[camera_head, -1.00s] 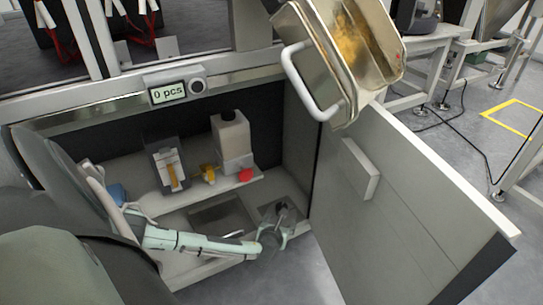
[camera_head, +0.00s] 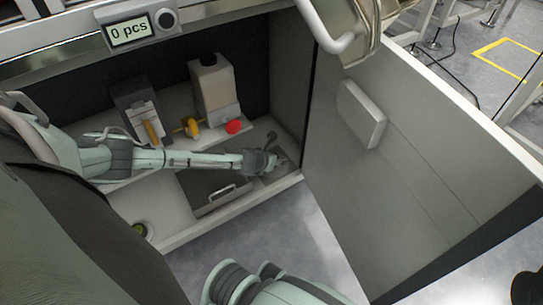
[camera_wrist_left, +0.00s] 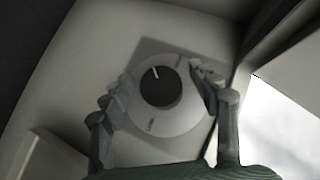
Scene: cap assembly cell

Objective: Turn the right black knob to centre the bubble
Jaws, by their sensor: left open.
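The black knob (camera_wrist_left: 159,87) sits in a pale round dial (camera_wrist_left: 180,121) on a grey plate, with a white pointer mark near its top. My left gripper (camera_wrist_left: 160,84) is open, with one finger on each side of the knob; I cannot tell if they touch it. In the head view my left gripper (camera_head: 268,161) is low inside the cabinet at its right end, and covers the knob. A small round green level (camera_head: 140,229) is on the cabinet floor at the left; its bubble is too small to read. My right gripper is not in view.
On the shelf stand a beige bottle (camera_head: 213,90), a red knob (camera_head: 233,127), a yellow valve (camera_head: 191,127) and a dark bracket (camera_head: 133,106). A drawer with a handle (camera_head: 222,194) lies left of the gripper. The open door (camera_head: 400,180) bounds the right.

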